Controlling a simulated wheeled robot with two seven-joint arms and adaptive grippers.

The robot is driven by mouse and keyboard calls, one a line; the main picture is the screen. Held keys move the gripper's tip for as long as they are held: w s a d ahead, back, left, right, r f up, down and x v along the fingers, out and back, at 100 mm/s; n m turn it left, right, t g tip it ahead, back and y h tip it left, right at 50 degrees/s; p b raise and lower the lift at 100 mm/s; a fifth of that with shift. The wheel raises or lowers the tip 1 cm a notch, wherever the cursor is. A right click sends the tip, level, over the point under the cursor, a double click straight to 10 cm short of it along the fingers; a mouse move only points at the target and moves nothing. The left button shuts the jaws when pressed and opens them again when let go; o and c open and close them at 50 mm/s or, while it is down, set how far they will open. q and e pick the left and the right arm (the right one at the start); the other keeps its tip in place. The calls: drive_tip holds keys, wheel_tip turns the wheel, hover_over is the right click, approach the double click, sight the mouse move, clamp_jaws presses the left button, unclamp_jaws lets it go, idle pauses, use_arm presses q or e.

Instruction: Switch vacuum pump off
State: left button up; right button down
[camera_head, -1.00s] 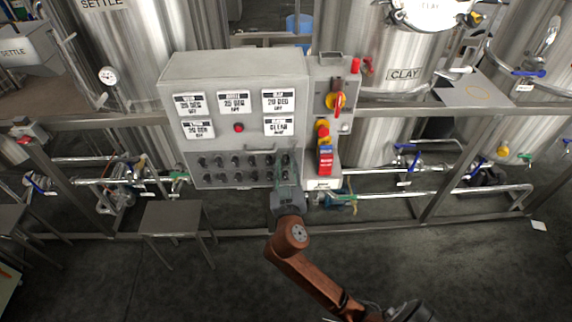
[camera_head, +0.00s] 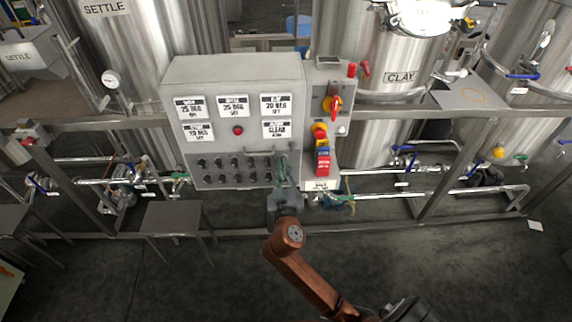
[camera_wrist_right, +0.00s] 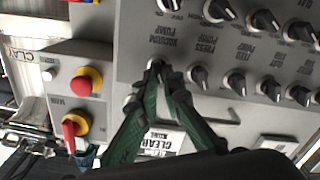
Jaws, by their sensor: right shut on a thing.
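The grey control panel (camera_head: 232,120) carries two rows of black knobs on its lower front. The right wrist view shows the VACUUM PUMP label (camera_wrist_right: 165,38) beside the knob at the end of one row. My right gripper (camera_wrist_right: 160,72), with dark green fingers, is shut on that vacuum pump knob (camera_wrist_right: 155,64). The fingertips hide most of the knob, so which way it points is hard to tell. In the head view my right gripper (camera_head: 282,163) reaches up to the right end of the upper knob row. My left gripper is not in view.
Beside the panel stands a narrower box with a red-and-yellow rotary switch (camera_head: 333,103) and a red-and-yellow emergency button (camera_wrist_right: 86,82). A curved metal handle (camera_wrist_right: 215,115) sticks out near my fingers. Steel tanks stand behind the panel, and frame rails (camera_head: 430,118) run to the side.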

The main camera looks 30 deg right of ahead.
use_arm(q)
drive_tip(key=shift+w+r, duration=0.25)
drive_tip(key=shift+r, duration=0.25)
use_arm(e)
drive_tip(key=shift+n, duration=0.7)
drive_tip(key=c, duration=2.1)
unclamp_jaws()
drive_tip(key=v, duration=1.2)
